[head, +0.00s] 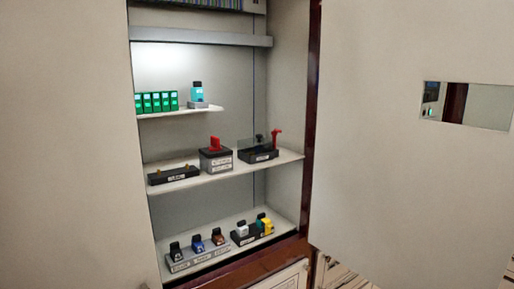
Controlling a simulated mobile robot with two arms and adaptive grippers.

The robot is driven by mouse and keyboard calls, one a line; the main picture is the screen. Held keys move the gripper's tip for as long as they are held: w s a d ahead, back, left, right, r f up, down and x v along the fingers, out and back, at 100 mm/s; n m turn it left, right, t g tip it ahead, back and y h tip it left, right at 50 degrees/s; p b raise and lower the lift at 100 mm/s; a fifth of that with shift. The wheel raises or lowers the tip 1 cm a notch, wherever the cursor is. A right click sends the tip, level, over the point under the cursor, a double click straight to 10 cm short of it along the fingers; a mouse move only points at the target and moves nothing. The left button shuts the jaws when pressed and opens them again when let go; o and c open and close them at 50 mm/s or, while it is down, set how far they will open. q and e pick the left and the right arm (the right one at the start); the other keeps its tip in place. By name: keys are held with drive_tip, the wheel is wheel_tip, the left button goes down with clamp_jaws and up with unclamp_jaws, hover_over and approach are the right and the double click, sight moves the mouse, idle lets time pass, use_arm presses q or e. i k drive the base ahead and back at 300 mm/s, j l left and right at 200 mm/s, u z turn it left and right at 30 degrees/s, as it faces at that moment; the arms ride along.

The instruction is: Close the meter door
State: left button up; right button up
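A large pale door panel (405,190) with a small rectangular pane (468,105) fills the right of the head view. It appears to be the meter door and stands open beside the dark red-brown cabinet frame (311,100). The cabinet interior (190,65) is exposed to its left. The pane shows a dark strip and small green shapes, by reflection or see-through; I cannot tell which. No handle is seen on the door. Neither of my grippers is in view.
Another pale panel (65,150) fills the left. Inside, an upper shelf (205,109) holds green modules (156,102) and a teal device (197,92). A middle shelf (292,155) bears black blocks with red levers. Below are small breakers (198,243) and a yellow one (265,224).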

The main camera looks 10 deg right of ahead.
sight(400, 199)
drive_tip(key=i+l, duration=0.1)
drive_tip(key=l, duration=0.5)
drive_tip(key=i+l, duration=0.15)
drive_tip(key=l, duration=0.5)
drive_tip(key=i+l, duration=0.1)
drive_tip(key=l, duration=0.5)
drive_tip(key=i+l+u, duration=0.1)
drive_tip(key=l, duration=0.55)
drive_tip(key=i+l, duration=0.15)
drive_tip(key=l, duration=0.5)
drive_tip(key=i+l, duration=0.1)
drive_tip(key=l, duration=0.5)
drive_tip(key=l+u, duration=0.15)
drive_tip(key=u, duration=0.25)
drive_tip(key=l+u, duration=0.15)
drive_tip(key=u, duration=0.2)
drive_tip(key=l+u, duration=0.15)
drive_tip(key=u, duration=0.25)
